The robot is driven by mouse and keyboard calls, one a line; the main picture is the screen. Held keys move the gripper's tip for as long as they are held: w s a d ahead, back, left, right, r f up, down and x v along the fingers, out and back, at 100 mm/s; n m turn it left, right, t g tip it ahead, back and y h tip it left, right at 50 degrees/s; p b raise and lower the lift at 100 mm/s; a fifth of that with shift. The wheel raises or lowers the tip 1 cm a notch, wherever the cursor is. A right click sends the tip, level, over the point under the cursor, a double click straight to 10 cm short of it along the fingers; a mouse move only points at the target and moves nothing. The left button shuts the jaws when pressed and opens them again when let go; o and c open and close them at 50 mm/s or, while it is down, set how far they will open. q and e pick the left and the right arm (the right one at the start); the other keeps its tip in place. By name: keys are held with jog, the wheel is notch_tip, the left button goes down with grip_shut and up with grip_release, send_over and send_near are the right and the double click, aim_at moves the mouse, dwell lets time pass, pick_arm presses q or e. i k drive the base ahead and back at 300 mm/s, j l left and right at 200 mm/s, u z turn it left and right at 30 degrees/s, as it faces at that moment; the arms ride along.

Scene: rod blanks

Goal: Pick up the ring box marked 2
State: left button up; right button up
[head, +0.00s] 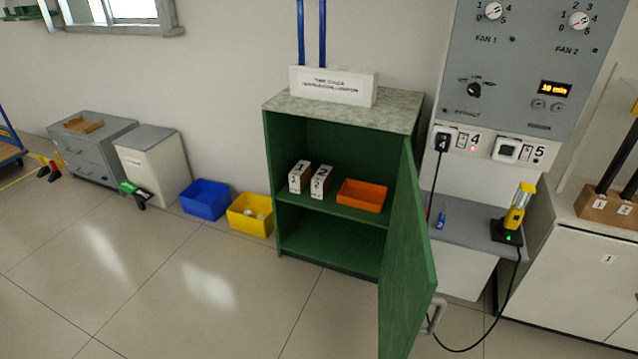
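The ring box marked 2 (321,181) is a small white-and-brown box. It stands upright on the upper shelf (331,206) of the green cabinet (270,160). The box marked 1 (299,177) stands close to its left, and an orange bin (362,195) sits to its right. The cabinet door (407,260) is open and swung out toward me on the right side. Neither of my grippers shows in the head view.
A blue bin (205,200) and a yellow bin (250,215) lie on the floor left of the cabinet. A black cable (476,345) hangs to the floor right of the door. The floor (215,300) in front of the cabinet is clear.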

aim_at(322, 181)
jog(key=i+j+z, duration=0.1)
jog(key=j, duration=0.35)
jog(key=i+j+z, duration=0.1)
jog(key=j, duration=0.35)
jog(key=i+j+z, duration=0.1)
jog(key=j, duration=0.2)
jog(key=i+j, duration=0.2)
jog(key=i+j+z, duration=0.15)
jog(key=j, duration=0.25)
jog(key=i+j+z, duration=0.1)
jog(key=i+j, duration=0.25)
jog(key=i+j+z, duration=0.15)
jog(key=i+j, duration=0.15)
jog(key=j, duration=0.15)
jog(key=i+j+z, duration=0.25)
jog(key=i+j, duration=0.75)
jog(key=i, duration=0.15)
jog(key=i+j, duration=0.25)
jog(key=i+l+z, duration=0.05)
jog(key=i, duration=0.05)
